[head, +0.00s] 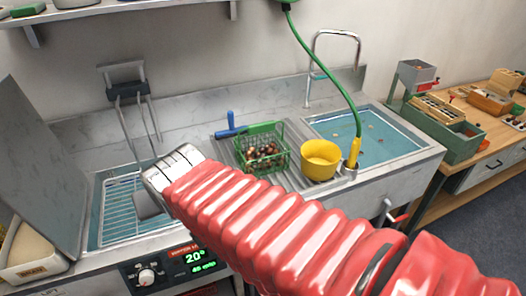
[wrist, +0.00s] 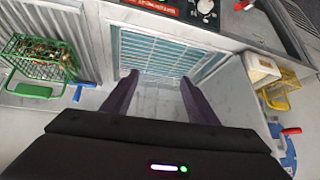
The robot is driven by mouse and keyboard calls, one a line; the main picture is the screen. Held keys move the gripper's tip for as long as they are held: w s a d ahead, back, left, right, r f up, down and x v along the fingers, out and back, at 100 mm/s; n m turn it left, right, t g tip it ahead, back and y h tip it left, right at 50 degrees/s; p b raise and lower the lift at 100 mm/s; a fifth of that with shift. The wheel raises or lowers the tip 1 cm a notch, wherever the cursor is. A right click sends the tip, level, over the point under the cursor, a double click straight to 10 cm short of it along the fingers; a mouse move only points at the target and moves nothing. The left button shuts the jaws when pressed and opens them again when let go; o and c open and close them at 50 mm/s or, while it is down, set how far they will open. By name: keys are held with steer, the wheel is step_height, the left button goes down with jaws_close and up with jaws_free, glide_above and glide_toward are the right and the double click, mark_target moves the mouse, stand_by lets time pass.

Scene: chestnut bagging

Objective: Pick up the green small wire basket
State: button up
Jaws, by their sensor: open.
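The green small wire basket (head: 262,153) stands on the ribbed steel drainboard between the two basins, with brown chestnuts inside. Its green handle shows on its far side. In the wrist view the basket (wrist: 40,58) is at the far left, well to the side of my jaws. My gripper (wrist: 160,82) is open and empty, its two dark fingers apart above the left basin with the wire rack.
A yellow bowl (head: 321,160) stands right of the basket, close to a yellow nozzle (head: 353,152) on a green hose. A blue-handled tool (head: 231,126) lies behind the basket. A water basin (head: 376,138) is at the right. A grey panel (head: 40,165) stands up at the left.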

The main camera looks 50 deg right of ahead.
steer(key=w+d+f+m+t+h, duration=0.1)
steer(key=w+d+m+t+h, duration=0.3)
steer(key=d, duration=0.9)
steer(key=m+t+h, duration=0.1)
steer(key=m+h, duration=0.1)
steer(key=m, duration=0.9)
glide_toward(262, 129)
steer(key=w+a, duration=0.1)
steer(key=w, duration=0.1)
steer(key=w+a+f, duration=0.1)
steer(key=w, duration=0.1)
steer(key=w+a, duration=0.2)
steer(key=shift+f, duration=0.35)
steer(key=s+d+f+m+t, duration=0.1)
steer(key=s+d+m+t, duration=0.2)
steer(key=s, duration=0.3)
steer(key=shift+d+m+h, duration=0.4)
steer(key=shift+d+m, duration=0.45)
steer(key=shift+m, duration=0.05)
steer(key=shift+x, duration=4.35)
